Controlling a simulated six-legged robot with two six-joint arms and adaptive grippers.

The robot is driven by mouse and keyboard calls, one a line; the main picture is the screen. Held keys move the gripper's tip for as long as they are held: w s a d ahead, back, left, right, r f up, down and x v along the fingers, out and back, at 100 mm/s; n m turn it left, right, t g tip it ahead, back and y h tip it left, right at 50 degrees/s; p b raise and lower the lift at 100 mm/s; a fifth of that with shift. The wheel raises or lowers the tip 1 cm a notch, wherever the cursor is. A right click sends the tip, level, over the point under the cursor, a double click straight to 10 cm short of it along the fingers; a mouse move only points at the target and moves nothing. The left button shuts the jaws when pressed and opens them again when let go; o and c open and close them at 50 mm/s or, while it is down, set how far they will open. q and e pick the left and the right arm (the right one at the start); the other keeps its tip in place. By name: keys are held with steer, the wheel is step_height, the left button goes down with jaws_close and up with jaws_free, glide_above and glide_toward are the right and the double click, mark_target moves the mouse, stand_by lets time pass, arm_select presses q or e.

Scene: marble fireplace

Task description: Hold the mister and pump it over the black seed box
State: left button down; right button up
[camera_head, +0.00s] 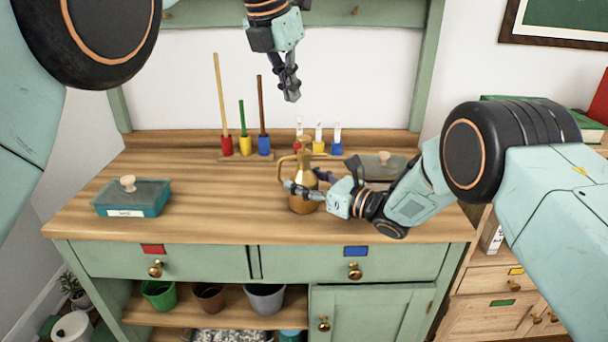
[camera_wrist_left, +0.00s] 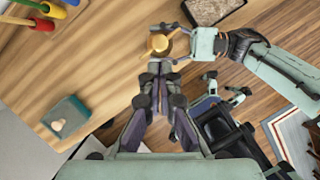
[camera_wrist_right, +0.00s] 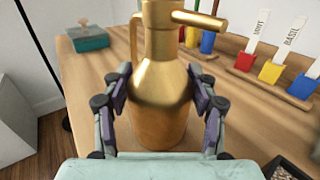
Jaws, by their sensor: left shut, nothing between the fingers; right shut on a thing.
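The mister (camera_head: 304,168), a gold bottle with a side handle and top nozzle, is upright near the middle of the wooden tabletop. I cannot tell whether its base touches the wood. My right gripper (camera_wrist_right: 160,90) is shut around its body, one finger on each side. My left gripper (camera_head: 290,90) is shut and empty, pointing down, above and behind the mister in the head view. In the left wrist view, the mister (camera_wrist_left: 160,43) is just beyond its fingertips. The black seed box (camera_head: 367,174), partly hidden by my right arm, is to the right; its dark edge and speckled filling show in the left wrist view (camera_wrist_left: 208,10).
A teal box (camera_head: 131,199) with a knobbed lid is at the left. Coloured-base sticks (camera_head: 245,145) and labelled markers (camera_head: 319,145) stand along the back. Pots (camera_head: 265,300) sit on the shelf below. The tabletop between the teal box and mister is clear.

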arm_select(q)
steer(key=w+m+t+h, duration=0.1)
steer(key=m, duration=0.9)
steer(key=w+d+r+m+t+h, duration=0.1)
steer(key=m+h, duration=0.1)
steer(key=m, duration=0.8)
steer(key=m+t+h, duration=0.1)
steer(key=m, duration=0.8)
steer(key=shift+w+d+r+m, duration=0.3)
steer(key=shift+w+d+m, duration=0.1)
steer(key=shift+f, duration=0.1)
